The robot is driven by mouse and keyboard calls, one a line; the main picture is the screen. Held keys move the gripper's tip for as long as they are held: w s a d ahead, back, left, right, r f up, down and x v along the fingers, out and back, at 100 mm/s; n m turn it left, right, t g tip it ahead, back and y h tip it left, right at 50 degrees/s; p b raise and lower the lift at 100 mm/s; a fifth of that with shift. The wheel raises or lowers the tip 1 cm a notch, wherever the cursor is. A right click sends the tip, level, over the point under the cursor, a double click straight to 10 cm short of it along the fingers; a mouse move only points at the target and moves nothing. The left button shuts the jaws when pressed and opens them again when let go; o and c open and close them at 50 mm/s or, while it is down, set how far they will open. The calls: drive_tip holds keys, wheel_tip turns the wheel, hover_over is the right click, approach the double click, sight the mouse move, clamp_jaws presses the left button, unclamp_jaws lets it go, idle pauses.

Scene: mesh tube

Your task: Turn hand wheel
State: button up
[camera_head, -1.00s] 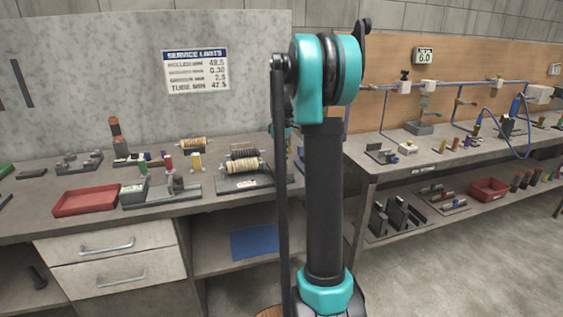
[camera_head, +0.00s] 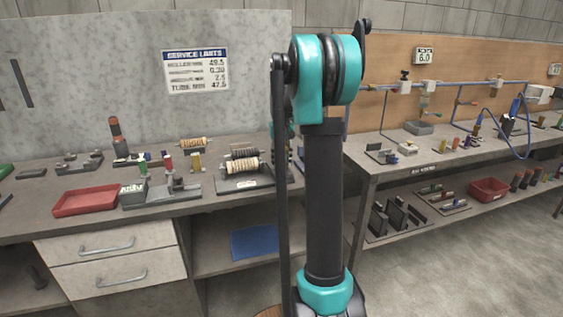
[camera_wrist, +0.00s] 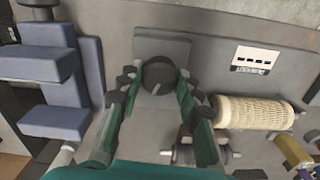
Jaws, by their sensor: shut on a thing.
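In the wrist view, a dark round hand wheel (camera_wrist: 160,75) with a pale mark on its face sits at a grey block. My gripper (camera_wrist: 157,82) has its two green, dark-padded fingers on either side of the wheel, shut on it. Beside it, a cream ribbed roller (camera_wrist: 250,113) lies on a metal stand. In the head view, rollers (camera_head: 243,164) lie on a dark base on the left bench. My upright arm hides the gripper and the hand wheel there.
A red tray (camera_head: 87,199) and small fixtures stand on the left bench (camera_head: 30,225). A service limits sign (camera_head: 195,70) hangs on the wall. The right bench holds blue tubing (camera_head: 465,84) and fixtures. In the wrist view, blue-grey blocks (camera_wrist: 47,65) stand left of my fingers.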

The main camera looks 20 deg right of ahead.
sight(281, 161)
drive_tip(key=m, duration=0.4)
drive_tip(key=shift+m, duration=0.3)
drive_tip(key=m, duration=0.3)
drive_tip(key=shift+m, duration=0.3)
drive_tip(key=m, duration=0.3)
drive_tip(key=shift+m, duration=2.1)
drive_tip(key=o, duration=1.2)
drive_tip(key=shift+c, duration=0.2)
wheel_tip(281, 161, up, 12)
